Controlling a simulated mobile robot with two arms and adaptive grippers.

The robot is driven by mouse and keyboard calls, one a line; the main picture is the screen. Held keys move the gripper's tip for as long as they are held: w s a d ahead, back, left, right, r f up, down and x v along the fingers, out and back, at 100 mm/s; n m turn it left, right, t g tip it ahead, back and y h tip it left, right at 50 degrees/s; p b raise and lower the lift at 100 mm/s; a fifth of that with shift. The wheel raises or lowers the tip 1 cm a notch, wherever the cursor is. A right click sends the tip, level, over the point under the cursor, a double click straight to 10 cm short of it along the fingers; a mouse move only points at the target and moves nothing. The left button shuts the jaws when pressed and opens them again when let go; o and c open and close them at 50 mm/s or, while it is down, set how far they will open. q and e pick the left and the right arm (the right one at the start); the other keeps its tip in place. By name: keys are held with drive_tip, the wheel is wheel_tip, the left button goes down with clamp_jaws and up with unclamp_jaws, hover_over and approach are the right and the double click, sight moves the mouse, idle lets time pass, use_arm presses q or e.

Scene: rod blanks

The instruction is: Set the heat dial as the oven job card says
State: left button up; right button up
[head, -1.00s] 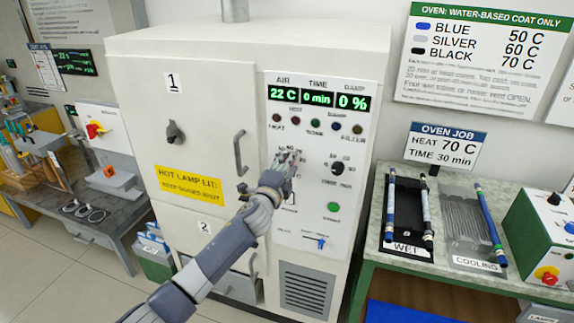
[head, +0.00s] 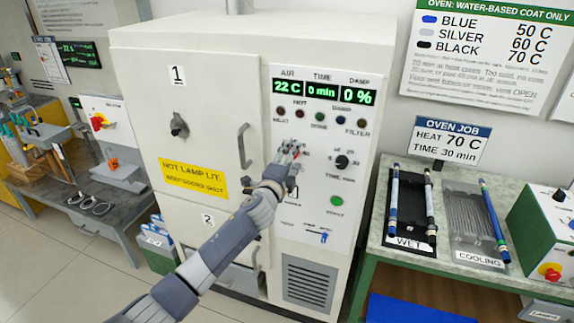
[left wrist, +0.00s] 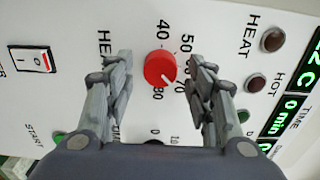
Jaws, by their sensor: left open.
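The oven job card (head: 448,144) reads HEAT 70 C, TIME 30 min. The red heat dial (left wrist: 160,70) is on the oven panel, with scale numbers from 40 up to 80 around it. Its short white mark points to the lower right in the left wrist view, near 70 and 80; the exact setting is hard to read. My left gripper (head: 288,153) is at the panel, mostly hiding the dial in the head view. In the left wrist view my left gripper (left wrist: 160,64) is open, its fingers on both sides of the dial, apart from it. My right gripper is not in view.
The oven display (head: 319,91) reads 22 C, 0 min, 0 %. The black time knob (head: 342,162) and green start button (head: 336,201) are close to the right of my gripper. A wet tray (head: 410,244) and cooling rack (head: 475,258) with rods stand on the right bench.

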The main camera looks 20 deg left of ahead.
use_arm(q)
drive_tip(key=s, duration=1.2)
drive_tip(key=shift+a, duration=0.2)
drive_tip(key=s+a+f+n+g+b, duration=0.1)
drive_tip(key=s+a+f+n+g, duration=0.35)
drive_tip(key=f, duration=1.05)
drive_tip(key=s+d+f+n+g+y+b, duration=0.15)
drive_tip(key=s+f, duration=0.55)
drive_tip(key=f, duration=0.9)
drive_tip(key=s+a+f+n+g, duration=0.25)
drive_tip(key=s+f, duration=0.35)
drive_tip(key=f, duration=0.9)
drive_tip(key=s+d+f+n+g, duration=0.1)
drive_tip(key=s+f+n+g, duration=0.1)
drive_tip(key=s+f, duration=0.5)
drive_tip(key=s+d+f+n+g+b, duration=0.1)
drive_tip(key=s+f, duration=0.6)
drive_tip(key=s, duration=1.3)
drive_tip(key=s+d+f+n+g+b, duration=0.1)
drive_tip(key=s+f+n+g, duration=0.3)
drive_tip(key=s+f, duration=0.4)
drive_tip(key=s+d+g+h, duration=0.1)
drive_tip(key=s, duration=0.4)
drive_tip(key=shift+s+d, duration=0.2)
drive_tip(key=shift+d, duration=0.15)
drive_tip(key=shift+n+g, duration=0.25)
